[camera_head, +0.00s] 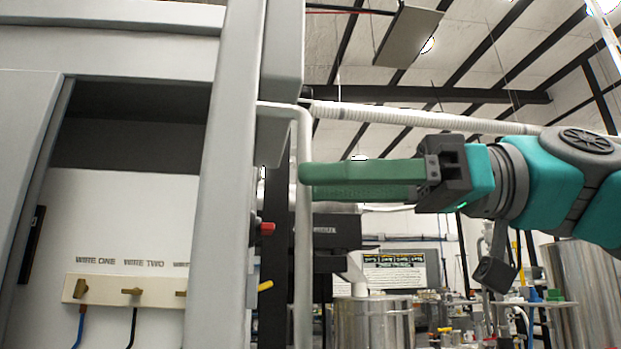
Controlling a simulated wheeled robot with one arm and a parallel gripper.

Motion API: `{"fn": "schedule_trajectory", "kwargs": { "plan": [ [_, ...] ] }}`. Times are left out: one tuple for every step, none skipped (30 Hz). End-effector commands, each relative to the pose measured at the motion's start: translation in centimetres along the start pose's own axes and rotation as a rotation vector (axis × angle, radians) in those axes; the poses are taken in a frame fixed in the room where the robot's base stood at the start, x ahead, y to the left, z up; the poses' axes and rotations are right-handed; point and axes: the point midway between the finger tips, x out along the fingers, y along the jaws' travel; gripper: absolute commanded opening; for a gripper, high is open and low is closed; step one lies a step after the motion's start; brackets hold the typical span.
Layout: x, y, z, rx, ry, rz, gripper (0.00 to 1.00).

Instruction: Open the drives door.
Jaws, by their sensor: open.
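A grey cabinet (225,190) fills the left side of the view, and part of it stands open. A flat grey panel (25,130) at the far left edge may be a door; no label for the drives door is readable. A light grey upright bar (303,260), bent at its top, runs beside the cabinet's right post. My gripper (307,182) comes in from the right with its green fingers pointing left. Its jaws are open, with nothing visible between them. The fingertips overlap the bar in the view; I cannot tell whether they touch it.
Inside the opening, a pale terminal strip (125,291) carries wires under labels "WIRE ONE" and "WIRE TWO". A red knob (266,228) and a yellow lever (265,286) stick out by the post. A metal tank (373,322) and cluttered benches stand behind, below my arm.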

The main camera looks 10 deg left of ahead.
Motion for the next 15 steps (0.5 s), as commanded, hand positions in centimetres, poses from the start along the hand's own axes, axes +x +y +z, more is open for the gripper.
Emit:
{"fn": "schedule_trajectory", "kwargs": {
  "plan": [
    [-0.8, 0.0, -0.1, -0.001, 0.001, 0.001, 0.47],
    [-1.4, 0.0, -0.1, -0.001, 0.001, 0.001, 0.47],
    [-2.1, 0.1, -0.2, -0.001, 0.003, 0.002, 0.47],
    [-2.6, 0.1, -0.2, -0.001, 0.005, 0.003, 0.47],
    [-3.2, 0.1, -0.2, -0.001, 0.006, 0.004, 0.47],
    [-3.8, 0.1, -0.2, -0.001, 0.005, 0.003, 0.47],
    [-4.2, 0.0, -0.2, -0.001, 0.003, 0.001, 0.47],
    [-4.5, 0.0, -0.2, -0.001, 0.002, 0.001, 0.47],
    [-4.9, 0.0, -0.1, 0.0, 0.002, 0.001, 0.47],
    [-5.1, 0.0, -0.1, 0.0, 0.002, 0.001, 0.47],
    [-5.3, 0.0, -0.1, 0.0, 0.002, 0.001, 0.47],
    [-5.4, 0.0, -0.1, 0.0, 0.002, 0.001, 0.47],
    [-5.5, 0.0, -0.1, 0.0, 0.002, 0.0, 0.47],
    [-5.5, 0.0, 0.0, 0.0, 0.002, 0.0, 0.47],
    [-5.5, 0.0, 0.0, 0.0, 0.001, 0.0, 0.47]
  ]
}}
